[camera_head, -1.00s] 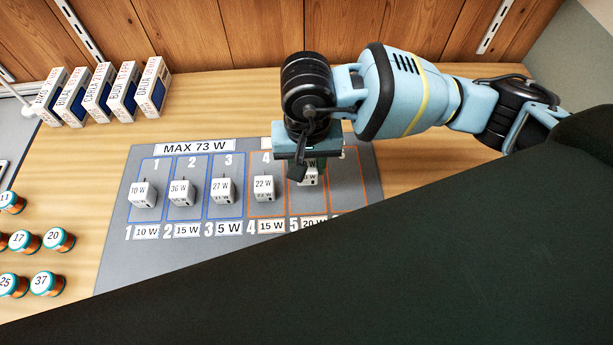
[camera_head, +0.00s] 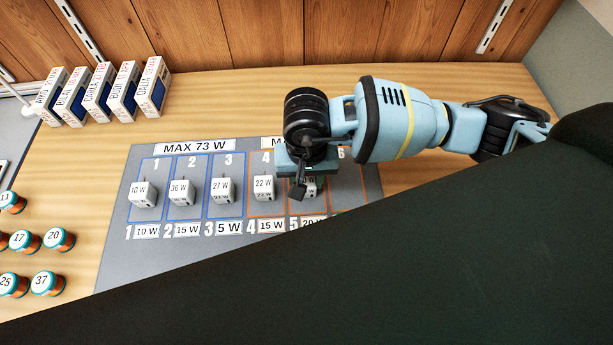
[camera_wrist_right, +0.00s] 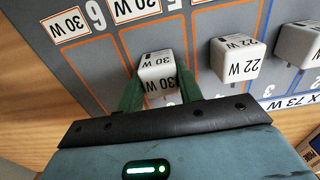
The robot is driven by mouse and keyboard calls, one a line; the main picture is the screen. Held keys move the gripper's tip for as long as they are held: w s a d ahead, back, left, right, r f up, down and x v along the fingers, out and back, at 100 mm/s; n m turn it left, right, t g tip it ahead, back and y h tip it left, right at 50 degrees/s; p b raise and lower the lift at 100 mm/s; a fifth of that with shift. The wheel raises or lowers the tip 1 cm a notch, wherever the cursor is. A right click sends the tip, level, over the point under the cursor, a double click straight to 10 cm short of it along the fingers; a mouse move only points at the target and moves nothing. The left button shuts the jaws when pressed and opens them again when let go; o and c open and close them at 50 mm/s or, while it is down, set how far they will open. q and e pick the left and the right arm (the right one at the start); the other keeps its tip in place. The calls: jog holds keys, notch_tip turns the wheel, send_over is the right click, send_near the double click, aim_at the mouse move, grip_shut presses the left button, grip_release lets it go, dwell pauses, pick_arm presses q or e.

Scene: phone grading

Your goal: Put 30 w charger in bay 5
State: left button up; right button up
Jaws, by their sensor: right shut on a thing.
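The 30 W charger is a white cube (camera_wrist_right: 157,75), marked 30 W in the right wrist view. My right gripper (camera_wrist_right: 160,90) is shut on it, with one green finger on each side. In the head view the gripper (camera_head: 305,190) is over bay 5 of the grey mat (camera_head: 120,250), between the 22 W charger (camera_head: 264,188) and bay 6. The charger is within bay 5's orange lines in the wrist view; I cannot tell if it touches the mat. My left gripper is not in view.
White chargers marked 10 W (camera_head: 143,193), 36 W (camera_head: 181,192) and 27 W (camera_head: 222,190) stand in bays 1 to 3. Bay 6 looks empty where visible. Phone boxes (camera_head: 125,92) stand at the back left, numbered jars (camera_head: 45,284) at the left. A dark shape covers the front right.

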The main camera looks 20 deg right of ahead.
aim_at(307, 180)
jog(key=shift+f, duration=0.15)
jog(key=o, duration=1)
notch_tip(307, 180, up, 12)
jog(key=shift+r, duration=0.2)
